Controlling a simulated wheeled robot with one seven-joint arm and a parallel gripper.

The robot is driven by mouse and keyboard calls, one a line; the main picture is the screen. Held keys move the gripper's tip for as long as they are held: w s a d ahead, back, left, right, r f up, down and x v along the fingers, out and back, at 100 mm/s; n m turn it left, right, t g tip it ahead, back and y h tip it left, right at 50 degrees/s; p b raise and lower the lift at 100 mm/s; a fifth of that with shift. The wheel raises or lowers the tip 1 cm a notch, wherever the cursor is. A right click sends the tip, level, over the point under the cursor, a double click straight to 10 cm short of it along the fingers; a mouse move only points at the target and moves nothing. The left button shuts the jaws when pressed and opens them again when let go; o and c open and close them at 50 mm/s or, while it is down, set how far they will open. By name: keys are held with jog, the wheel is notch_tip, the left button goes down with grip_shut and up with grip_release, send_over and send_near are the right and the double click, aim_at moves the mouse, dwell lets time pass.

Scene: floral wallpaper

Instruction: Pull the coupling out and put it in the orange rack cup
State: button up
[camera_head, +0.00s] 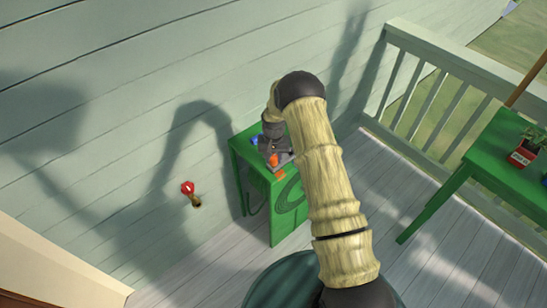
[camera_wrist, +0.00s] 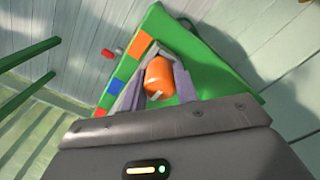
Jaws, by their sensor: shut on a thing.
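An orange rounded piece, which I take to be the coupling (camera_wrist: 160,78), sits between the two grey fingers of my gripper (camera_wrist: 157,52) in the wrist view. The fingers are shut on it, and their tips converge at its far end. In the head view, my gripper (camera_head: 274,146) points down over the green stand (camera_head: 246,158) by the wall, and a bit of orange (camera_head: 273,160) shows at its fingers. I cannot tell whether the piece is clear of the stand or still seated. An orange square (camera_wrist: 140,44) lies on the stand's edge; I cannot make out a rack cup.
Red (camera_wrist: 126,71) and blue (camera_wrist: 115,89) squares line the same edge. A red-handled tap (camera_head: 188,188) sticks out of the wall left of the stand. A green table (camera_head: 462,175) with a potted plant (camera_head: 524,152) stands right, before a railing (camera_head: 440,70). The deck between is clear.

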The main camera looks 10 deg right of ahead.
jog(key=shift+f, duration=0.25)
jog(key=o, duration=1.1)
jog(key=shift+c, duration=0.2)
jog(key=shift+r, duration=0.1)
notch_tip(320, 180, up, 17)
jog(key=b, duration=0.2)
jog(key=shift+r, duration=0.15)
